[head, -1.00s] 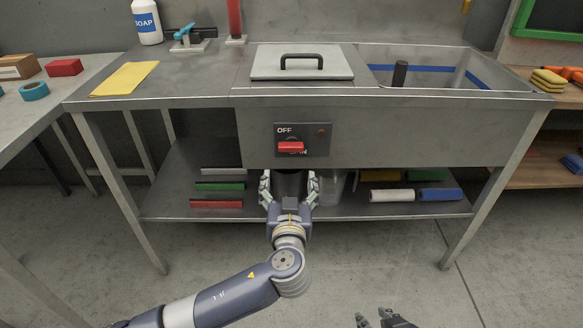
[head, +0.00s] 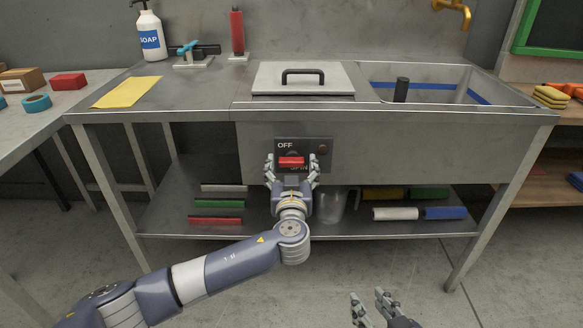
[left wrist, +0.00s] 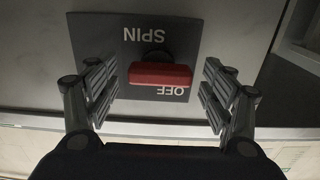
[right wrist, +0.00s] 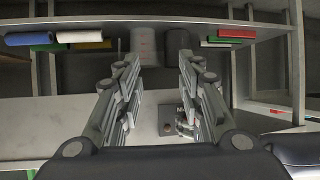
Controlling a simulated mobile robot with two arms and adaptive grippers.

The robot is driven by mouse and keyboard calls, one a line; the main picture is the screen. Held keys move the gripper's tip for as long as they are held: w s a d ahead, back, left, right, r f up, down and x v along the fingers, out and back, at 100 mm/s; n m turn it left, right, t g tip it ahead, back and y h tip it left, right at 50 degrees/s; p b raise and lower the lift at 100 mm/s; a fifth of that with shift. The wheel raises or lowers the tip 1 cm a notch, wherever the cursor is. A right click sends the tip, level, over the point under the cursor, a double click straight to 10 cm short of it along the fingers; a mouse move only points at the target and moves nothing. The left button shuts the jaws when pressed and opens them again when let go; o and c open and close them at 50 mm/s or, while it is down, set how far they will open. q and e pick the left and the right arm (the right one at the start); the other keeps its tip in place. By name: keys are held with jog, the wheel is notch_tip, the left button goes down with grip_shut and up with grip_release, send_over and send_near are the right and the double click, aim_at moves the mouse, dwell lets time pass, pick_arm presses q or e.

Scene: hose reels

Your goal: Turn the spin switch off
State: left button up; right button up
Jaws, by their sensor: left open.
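The spin switch is a red bar handle (head: 291,161) on a dark panel (head: 322,143) on the front of the steel sink unit. OFF is printed above it and SPIN below, partly covered. In the left wrist view the bar (left wrist: 160,75) lies horizontally between the upside-down words. My left gripper (head: 291,170) is open, with its fingers on either side of the bar. In the left wrist view, gaps show between the bar and both fingers (left wrist: 158,88). My right gripper (head: 369,302) is open and empty, low in front of the unit; its parted fingers show in the right wrist view (right wrist: 156,75).
A lidded cover (head: 335,82) and a sink basin (head: 440,88) are on top of the unit. Coloured rolls and a clear container (head: 330,207) are on the lower shelf (head: 270,228). The floor in front is clear.

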pick_arm(q)
jog(key=shift+w, duration=0.1)
jog(key=c, duration=1.1)
jog(key=shift+o, duration=0.2)
